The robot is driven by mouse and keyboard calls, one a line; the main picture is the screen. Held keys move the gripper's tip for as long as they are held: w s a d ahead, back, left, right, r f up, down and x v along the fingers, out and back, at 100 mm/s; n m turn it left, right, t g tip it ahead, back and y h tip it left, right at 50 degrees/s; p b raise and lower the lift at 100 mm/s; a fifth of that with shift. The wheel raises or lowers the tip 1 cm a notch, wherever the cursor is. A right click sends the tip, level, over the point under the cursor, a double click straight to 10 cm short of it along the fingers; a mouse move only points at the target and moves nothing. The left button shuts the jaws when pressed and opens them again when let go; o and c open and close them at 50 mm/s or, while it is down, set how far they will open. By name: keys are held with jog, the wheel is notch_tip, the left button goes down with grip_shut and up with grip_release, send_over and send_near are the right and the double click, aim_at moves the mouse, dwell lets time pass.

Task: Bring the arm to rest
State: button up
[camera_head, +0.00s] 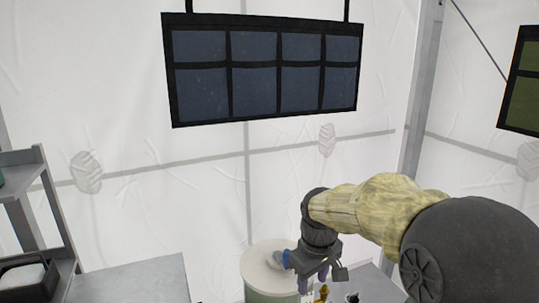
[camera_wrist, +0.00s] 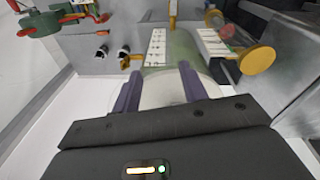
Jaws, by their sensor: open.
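My arm reaches in from the right of the head view under a tan cover and bends down at the wrist. My gripper (camera_head: 313,279) hangs low, near the bottom edge of the picture, just right of the round drum. In the wrist view my gripper (camera_wrist: 160,68) has its two purple fingers spread apart. No held object shows between them. A pale round surface and a greenish shape lie beyond the fingers, and their distance is hard to judge.
A pale-topped green drum (camera_head: 256,286) stands left of the gripper. A grey table (camera_head: 130,281) and a shelf (camera_head: 58,210) are at left. A dark pocket panel (camera_head: 262,68) hangs above. The wrist view shows a yellow disc (camera_wrist: 257,60) and a green-and-red item (camera_wrist: 40,24).

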jog(key=s+d+f+m+b, duration=0.1)
jog(key=s+d+f+m, duration=0.1)
jog(key=s+f, duration=0.4)
jog(key=s+d+f+m+t+b, duration=0.1)
jog(key=s+d+f+m, duration=0.2)
jog(key=s+f, duration=0.3)
jog(key=shift+s+d+f+m+b, duration=0.3)
jog(key=shift+s+m, duration=0.25)
jog(key=shift+m, duration=0.25)
jog(key=shift+c, duration=0.7)
